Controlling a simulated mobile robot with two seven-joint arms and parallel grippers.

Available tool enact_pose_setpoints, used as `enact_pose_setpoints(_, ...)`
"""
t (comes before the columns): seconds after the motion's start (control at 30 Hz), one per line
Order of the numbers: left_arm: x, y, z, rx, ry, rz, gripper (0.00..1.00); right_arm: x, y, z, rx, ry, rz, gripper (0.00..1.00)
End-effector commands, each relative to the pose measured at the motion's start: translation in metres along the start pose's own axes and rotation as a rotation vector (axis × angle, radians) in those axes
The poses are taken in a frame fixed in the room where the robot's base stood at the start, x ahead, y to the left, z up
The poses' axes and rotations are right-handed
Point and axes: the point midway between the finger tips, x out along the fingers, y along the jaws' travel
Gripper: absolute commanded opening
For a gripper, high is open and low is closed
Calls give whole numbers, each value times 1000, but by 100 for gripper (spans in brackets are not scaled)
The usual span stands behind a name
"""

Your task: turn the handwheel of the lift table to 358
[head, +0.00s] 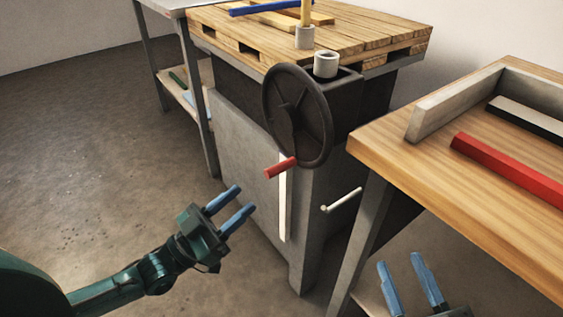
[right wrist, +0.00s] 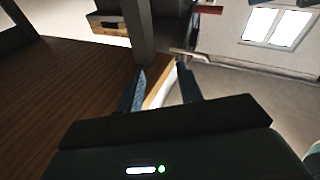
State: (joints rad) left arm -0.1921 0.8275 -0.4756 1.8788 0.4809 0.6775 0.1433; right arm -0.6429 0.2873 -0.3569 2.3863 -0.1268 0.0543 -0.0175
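The dark handwheel (head: 297,117) stands upright on the side of the grey lift table (head: 245,160). Its red handle (head: 281,167) sticks out at the wheel's lower left. A pale vertical strip (head: 283,205) shows on the table below the wheel; I can read no number on it. My left gripper (head: 232,203) is open and empty, below and left of the red handle, apart from it. My right gripper (head: 402,273) is open and empty at the lower right, below the wooden workbench; its fingers also show in the right wrist view (right wrist: 160,88).
A pale lever (head: 342,200) sticks out below the wheel. A wooden pallet (head: 350,38) lies on the lift table with a blue bar (head: 278,7) on it. A wooden workbench (head: 480,190) at right holds a red bar (head: 510,168). Floor at left is clear.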

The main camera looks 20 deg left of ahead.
Motion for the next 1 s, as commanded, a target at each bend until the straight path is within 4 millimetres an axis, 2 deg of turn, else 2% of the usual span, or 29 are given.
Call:
enact_pose_setpoints(0.3, 68, 0, 0, 1, 8, 1, 40, 2, -2, 2, 32, 23, -6, 36)
enact_pose_setpoints(0.5, 96, 0, 0, 1, 3, 1, 40, 2, -3, 2, 50, 28, -9, 36)
enact_pose_setpoints(0.7, 107, 1, 0, 1, 1, 1, 40, 2, -3, 2, 56, 28, -9, 36)
enact_pose_setpoints(0.93, 107, 1, 0, 1, 0, 1, 40, 2, -3, -1, 56, 33, -9, 36)
enact_pose_setpoints(1.0, 107, 1, 0, 1, 0, 1, 35, 2, -3, -1, 56, 35, -9, 36)
